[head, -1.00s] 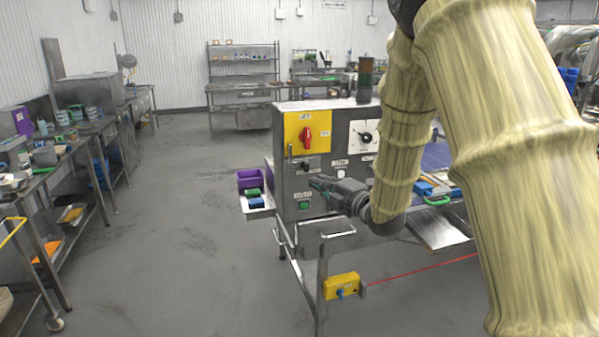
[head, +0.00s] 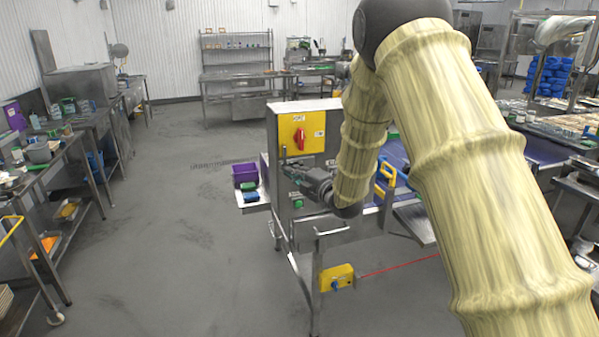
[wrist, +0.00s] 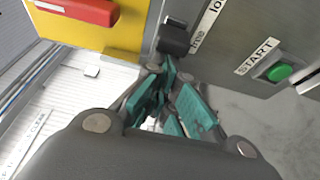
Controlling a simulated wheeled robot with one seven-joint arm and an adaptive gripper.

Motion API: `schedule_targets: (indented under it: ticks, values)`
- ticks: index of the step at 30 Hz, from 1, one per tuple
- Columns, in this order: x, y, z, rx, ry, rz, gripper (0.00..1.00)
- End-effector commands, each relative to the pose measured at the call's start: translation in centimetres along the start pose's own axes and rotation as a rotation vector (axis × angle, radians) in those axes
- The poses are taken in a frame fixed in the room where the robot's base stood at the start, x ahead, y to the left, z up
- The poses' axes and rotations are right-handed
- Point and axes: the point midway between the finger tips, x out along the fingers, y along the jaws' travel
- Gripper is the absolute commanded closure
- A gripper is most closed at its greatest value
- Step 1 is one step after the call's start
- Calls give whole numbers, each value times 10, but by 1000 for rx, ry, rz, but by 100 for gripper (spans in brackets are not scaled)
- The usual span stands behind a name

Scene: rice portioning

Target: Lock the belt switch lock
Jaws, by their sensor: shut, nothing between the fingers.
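The belt switch lock (wrist: 175,36) is a dark knob on the grey cabinet face, with "free" and "lock" labels beside it in the wrist view. Next to it is a red rotary switch (wrist: 80,8) on a yellow plate; the switch also shows in the head view (head: 300,138). My gripper (wrist: 163,92) has its teal-padded fingers together and empty, close below the knob in the picture. I cannot tell whether they touch it. In the head view my gripper (head: 291,170) is at the cabinet front, and the knob is not clear there.
A green START button (wrist: 278,72) sits to the right of the knob in the wrist view. Purple bin (head: 245,176) stands at the cabinet's left side. A yellow box (head: 336,277) with a red cord hangs lower on the frame. The floor to the left is clear.

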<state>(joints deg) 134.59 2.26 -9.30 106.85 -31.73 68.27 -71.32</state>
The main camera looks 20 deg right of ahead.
Motion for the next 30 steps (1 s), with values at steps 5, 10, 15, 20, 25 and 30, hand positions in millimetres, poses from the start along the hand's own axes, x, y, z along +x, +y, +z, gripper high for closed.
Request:
schedule_targets:
  ticks: [5, 10, 15, 20, 25, 30]
  values:
    - [2, 0, 0, 0, 0, 0, 100]
    - [2, 0, 0, 0, 0, 0, 100]
    - [0, -2, 5, -2, 0, 1, 100]
    - [-5, -3, 22, -2, -2, 3, 100]
    - [-11, -2, 38, -1, -2, 1, 100]
    - [-13, 0, 42, 0, -4, 0, 100]
